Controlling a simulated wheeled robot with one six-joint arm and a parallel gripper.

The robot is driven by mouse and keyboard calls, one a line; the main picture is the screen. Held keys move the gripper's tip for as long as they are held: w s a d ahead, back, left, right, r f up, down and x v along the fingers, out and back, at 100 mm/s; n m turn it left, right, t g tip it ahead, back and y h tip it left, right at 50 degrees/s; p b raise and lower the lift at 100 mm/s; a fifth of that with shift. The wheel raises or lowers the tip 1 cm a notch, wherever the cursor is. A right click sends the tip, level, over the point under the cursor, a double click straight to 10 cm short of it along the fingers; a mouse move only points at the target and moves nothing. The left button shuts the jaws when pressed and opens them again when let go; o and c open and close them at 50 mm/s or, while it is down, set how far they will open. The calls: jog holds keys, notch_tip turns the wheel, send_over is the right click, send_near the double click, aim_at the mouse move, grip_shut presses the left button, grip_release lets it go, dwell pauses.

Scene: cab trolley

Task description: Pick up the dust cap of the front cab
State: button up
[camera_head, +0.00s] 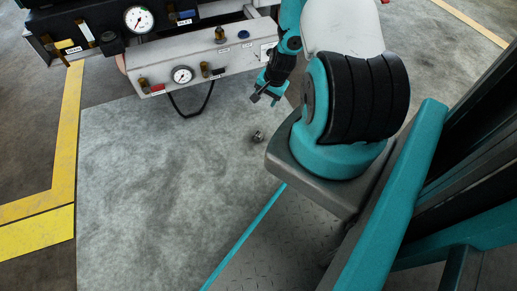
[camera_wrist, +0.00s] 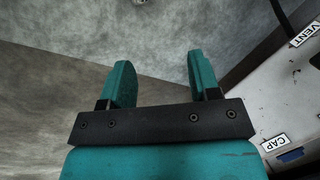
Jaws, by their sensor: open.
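A small grey metallic piece (camera_head: 258,136), which may be the dust cap, lies on the concrete floor below and in front of my gripper (camera_head: 266,92). It is too small to identify surely. A sliver of what looks like the same piece (camera_wrist: 140,2) shows at the top edge of the wrist view. My gripper (camera_wrist: 159,78) is open, with nothing between its teal fingers. It is beside the right end of the pale front cab (camera_head: 205,58). In the wrist view, a white label reading CAP (camera_wrist: 275,143) is on the cab's face.
The front cab carries a round gauge (camera_head: 182,75), and a black hose (camera_head: 192,108) loops below it. A dark cab (camera_head: 95,25) with another gauge stands behind. A VENT label (camera_wrist: 304,35) shows at right in the wrist view. The floor at left is clear, with yellow lines (camera_head: 65,150).

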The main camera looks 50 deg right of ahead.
jog(key=m+b, duration=0.1)
jog(key=b, duration=0.1)
send_near(261, 132)
jog(key=b+x, duration=0.2)
jog(key=b, duration=0.1)
jog(key=d+b+x, duration=0.1)
jog(key=b+x, duration=0.1)
jog(key=b, duration=0.1)
jog(key=shift+w+f, duration=0.15)
jog(key=shift+f, duration=0.3)
jog(key=b+x, duration=0.5)
jog(key=shift+a+f, duration=0.1)
jog(key=shift+a, duration=0.2)
jog(key=shift+w+f+b, duration=0.1)
jog(key=shift+f+b, duration=0.2)
jog(key=shift+f, duration=0.05)
jog(key=shift+r, duration=0.1)
jog(key=c, duration=0.7)
